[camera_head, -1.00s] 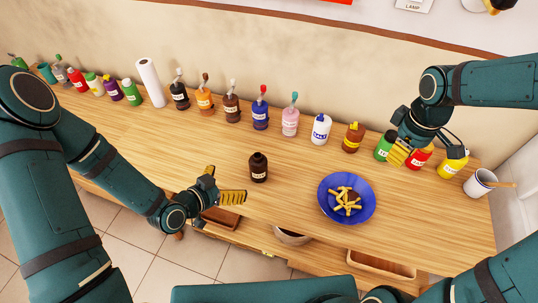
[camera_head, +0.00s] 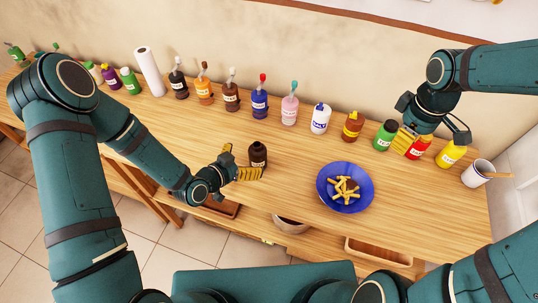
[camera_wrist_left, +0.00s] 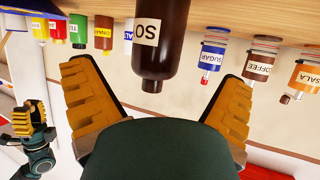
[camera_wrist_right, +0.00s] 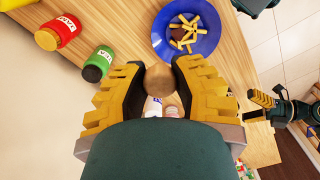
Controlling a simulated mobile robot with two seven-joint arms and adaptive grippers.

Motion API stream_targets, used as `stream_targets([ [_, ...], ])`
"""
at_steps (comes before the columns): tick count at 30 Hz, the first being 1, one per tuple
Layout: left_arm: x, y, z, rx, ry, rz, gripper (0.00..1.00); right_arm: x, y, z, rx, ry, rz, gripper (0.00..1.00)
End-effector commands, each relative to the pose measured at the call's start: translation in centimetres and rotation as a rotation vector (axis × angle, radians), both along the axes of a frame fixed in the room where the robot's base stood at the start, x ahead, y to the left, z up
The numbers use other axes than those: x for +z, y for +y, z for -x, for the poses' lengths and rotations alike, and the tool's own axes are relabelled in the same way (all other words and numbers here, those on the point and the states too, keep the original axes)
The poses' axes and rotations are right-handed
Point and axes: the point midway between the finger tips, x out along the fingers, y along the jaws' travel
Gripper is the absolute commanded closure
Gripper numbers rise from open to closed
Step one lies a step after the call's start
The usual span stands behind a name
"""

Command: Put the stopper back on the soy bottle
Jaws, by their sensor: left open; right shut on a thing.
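The soy bottle (camera_head: 258,154) is dark brown and stands upright on the wooden counter (camera_head: 290,190), left of the blue plate. In the left wrist view it appears upside down, its label (camera_wrist_left: 146,32) partly reading "SO", with no stopper on its neck. My left gripper (camera_head: 244,163) is open at the bottle, which shows between its spread fingers in the left wrist view; I cannot tell whether they touch it. My right gripper (camera_head: 408,138) is in the air by the condiments at the right. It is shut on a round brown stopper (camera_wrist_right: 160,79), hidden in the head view.
A blue plate (camera_head: 322,192) with fries stands right of the soy bottle. A row of condiment bottles runs along the wall, including a salt bottle (camera_head: 320,118) and a yellow-labelled brown one (camera_head: 352,127). A white mug (camera_head: 476,174) stands at the right end. The counter between is clear.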

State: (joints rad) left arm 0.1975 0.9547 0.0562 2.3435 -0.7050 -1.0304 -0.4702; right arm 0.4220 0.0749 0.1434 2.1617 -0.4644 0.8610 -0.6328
Motion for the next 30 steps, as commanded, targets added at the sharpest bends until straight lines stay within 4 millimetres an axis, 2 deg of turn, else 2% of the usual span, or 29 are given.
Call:
stream_targets([
  [11,-0.1,-0.3,-0.3,0.000,-0.001,-0.001,0.02,0.0,0.0,0.0,0.000,0.000,0.000,0.84],
  [21,-1.7,-3.3,-2.7,-0.001,0.000,0.000,0.02,0.6,0.0,0.0,0.000,0.000,0.000,0.84],
  [30,-2.1,-3.9,-3.3,-0.001,0.000,0.000,0.02,0.6,0.0,0.0,0.000,0.000,0.000,0.84],
])
